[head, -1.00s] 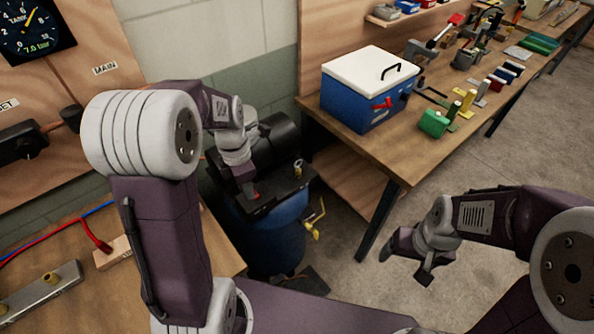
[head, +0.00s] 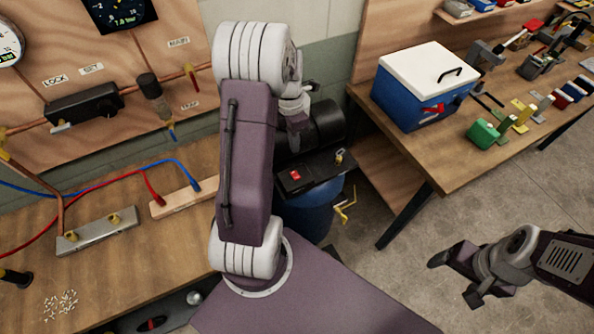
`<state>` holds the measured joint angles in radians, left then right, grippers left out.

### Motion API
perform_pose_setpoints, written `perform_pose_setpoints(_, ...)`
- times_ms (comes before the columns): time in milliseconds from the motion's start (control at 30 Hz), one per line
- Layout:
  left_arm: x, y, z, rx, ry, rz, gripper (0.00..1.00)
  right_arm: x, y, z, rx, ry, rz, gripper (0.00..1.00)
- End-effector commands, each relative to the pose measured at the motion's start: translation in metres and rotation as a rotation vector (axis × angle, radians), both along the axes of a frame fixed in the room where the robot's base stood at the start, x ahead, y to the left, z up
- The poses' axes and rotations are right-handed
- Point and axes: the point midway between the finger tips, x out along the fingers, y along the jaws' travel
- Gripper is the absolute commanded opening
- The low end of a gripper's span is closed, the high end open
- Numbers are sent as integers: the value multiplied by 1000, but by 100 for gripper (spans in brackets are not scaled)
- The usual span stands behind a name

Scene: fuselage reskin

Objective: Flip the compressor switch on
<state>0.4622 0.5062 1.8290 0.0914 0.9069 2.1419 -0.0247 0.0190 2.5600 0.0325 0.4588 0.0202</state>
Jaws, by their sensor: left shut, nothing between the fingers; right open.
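The compressor is a blue tank (head: 308,214) with a black motor (head: 326,125) and a black top plate, standing on the floor between the benches. Its red switch (head: 295,175) shows uncovered on the plate; I cannot tell which way the rocker is tipped. My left gripper (head: 297,148) is shut and empty, above and behind the switch and apart from it, partly hidden by my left arm. My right gripper (head: 453,279) is open and empty over the floor at the right.
A wooden bench (head: 60,220) with red and blue hoses and a metal block is at the left, under a panel with gauges. A second bench (head: 415,157) at the right bears a blue and white cooler (head: 425,95) and several clamps. Open floor lies in front of it.

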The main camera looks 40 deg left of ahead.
Motion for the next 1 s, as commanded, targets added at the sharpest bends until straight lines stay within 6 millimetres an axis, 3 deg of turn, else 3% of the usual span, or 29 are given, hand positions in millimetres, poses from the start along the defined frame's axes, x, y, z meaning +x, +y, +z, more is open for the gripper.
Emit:
perform_pose_setpoints(400,-7,-10,-87,-3,6,0,0,0,0,8,0,0,0,80)
perform_pose_setpoints(600,-8,-14,-117,-2,3,0,0,0,0,13,0,0,0,80)
perform_pose_setpoints(1000,-8,-14,-130,0,0,-1,0,0,0,13,0,0,0,80)
